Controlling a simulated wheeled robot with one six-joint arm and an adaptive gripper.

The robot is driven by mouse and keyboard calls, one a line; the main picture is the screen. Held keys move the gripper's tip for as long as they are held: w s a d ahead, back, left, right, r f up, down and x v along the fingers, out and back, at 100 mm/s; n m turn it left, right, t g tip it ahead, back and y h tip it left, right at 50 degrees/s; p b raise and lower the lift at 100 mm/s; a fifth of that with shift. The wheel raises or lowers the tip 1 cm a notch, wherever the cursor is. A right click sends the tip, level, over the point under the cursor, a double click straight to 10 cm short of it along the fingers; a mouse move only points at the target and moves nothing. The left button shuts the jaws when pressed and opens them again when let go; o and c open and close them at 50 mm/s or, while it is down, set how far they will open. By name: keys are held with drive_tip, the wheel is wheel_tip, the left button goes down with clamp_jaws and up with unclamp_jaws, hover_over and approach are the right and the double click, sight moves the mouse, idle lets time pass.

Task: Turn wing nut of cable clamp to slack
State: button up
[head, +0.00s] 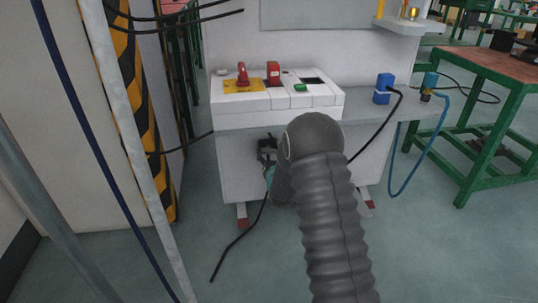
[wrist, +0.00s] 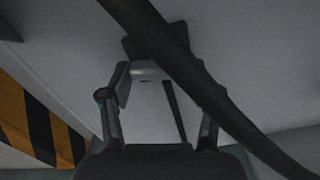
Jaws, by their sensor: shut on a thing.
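In the wrist view my gripper (wrist: 152,80) reaches up to a dark cable clamp (wrist: 148,46), with its fingers closed on the wing nut (wrist: 150,73), a pale grey piece below the clamp body. A thick black cable (wrist: 190,68) crosses in front and hides part of the right finger and the clamp. How far the nut is turned cannot be told. In the head view my grey sleeved arm covers most of this spot, under the white control box (head: 315,97). A small dark shape shows left of the arm; I cannot tell clamp from gripper there.
The black cable (head: 240,236) hangs to the floor at left and runs right to a blue plug (head: 384,88). A blue cable (head: 394,188) loops from a second connector (head: 430,82). A grey post (head: 128,140) stands left; a green-framed table (head: 480,125) stands right.

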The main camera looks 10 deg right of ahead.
drive_tip(key=shift+n, duration=0.6)
drive_tip(key=o, duration=1.1)
drive_tip(key=shift+o, duration=0.2)
drive_tip(key=shift+s, duration=0.1)
drive_tip(key=s, duration=1.2)
drive_tip(key=shift+d, duration=0.1)
